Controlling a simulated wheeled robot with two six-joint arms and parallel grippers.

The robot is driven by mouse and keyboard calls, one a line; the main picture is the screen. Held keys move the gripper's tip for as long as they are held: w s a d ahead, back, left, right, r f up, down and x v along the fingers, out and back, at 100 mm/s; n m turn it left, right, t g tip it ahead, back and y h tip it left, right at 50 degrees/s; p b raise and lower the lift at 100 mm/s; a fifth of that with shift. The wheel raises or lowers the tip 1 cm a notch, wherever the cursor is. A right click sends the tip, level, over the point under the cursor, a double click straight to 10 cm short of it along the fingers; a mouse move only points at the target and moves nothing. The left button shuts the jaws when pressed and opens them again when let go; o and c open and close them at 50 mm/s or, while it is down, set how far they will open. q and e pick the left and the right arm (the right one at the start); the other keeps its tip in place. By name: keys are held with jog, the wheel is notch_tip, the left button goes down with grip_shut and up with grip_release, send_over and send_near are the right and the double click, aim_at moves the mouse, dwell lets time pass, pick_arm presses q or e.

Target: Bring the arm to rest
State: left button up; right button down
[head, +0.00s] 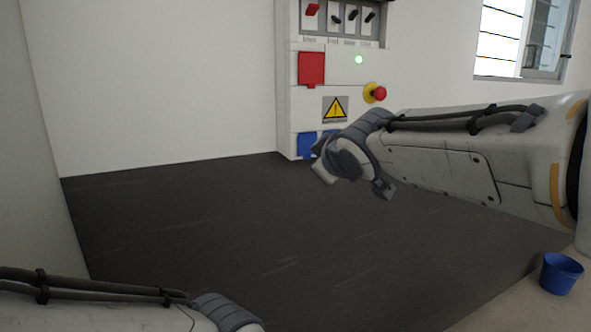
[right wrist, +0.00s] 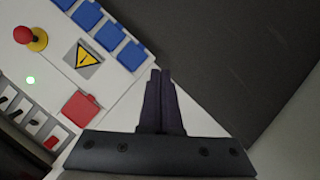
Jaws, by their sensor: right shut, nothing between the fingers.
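My right arm reaches in from the right in the head view, with its wrist in front of the lower part of a white electrical cabinet (head: 338,75). In the right wrist view my right gripper (right wrist: 161,75) is shut, its two dark fingers together with nothing between them. The cabinet shows beyond it there at a tilt, and the fingers appear apart from it. My left arm lies along the bottom left of the head view. Its wrist runs out of the bottom edge, and its gripper is not visible.
The cabinet carries a red emergency button (head: 379,93), a lit green lamp (head: 359,59), a red socket cover (head: 311,68), a blue one (head: 306,145) and several switches. A blue bucket (head: 561,273) stands at lower right. The dark floor (head: 190,230) between the arms is clear.

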jog(key=s+a+f+m+g+b, duration=0.15)
jog(key=s+f+g, duration=0.25)
jog(key=s+f, duration=0.55)
jog(key=s+a+f+m+g+b, duration=0.1)
jog(key=s+f+g+b, duration=0.15)
jog(key=s+f, duration=0.7)
jog(key=s+d+f+g+h+b, duration=0.1)
jog(key=s+f+g, duration=0.5)
jog(key=s+f, duration=0.8)
jog(key=shift+d+f+m+g+h, duration=0.35)
jog(key=shift+d+f+m, duration=0.1)
jog(key=shift+d, duration=0.35)
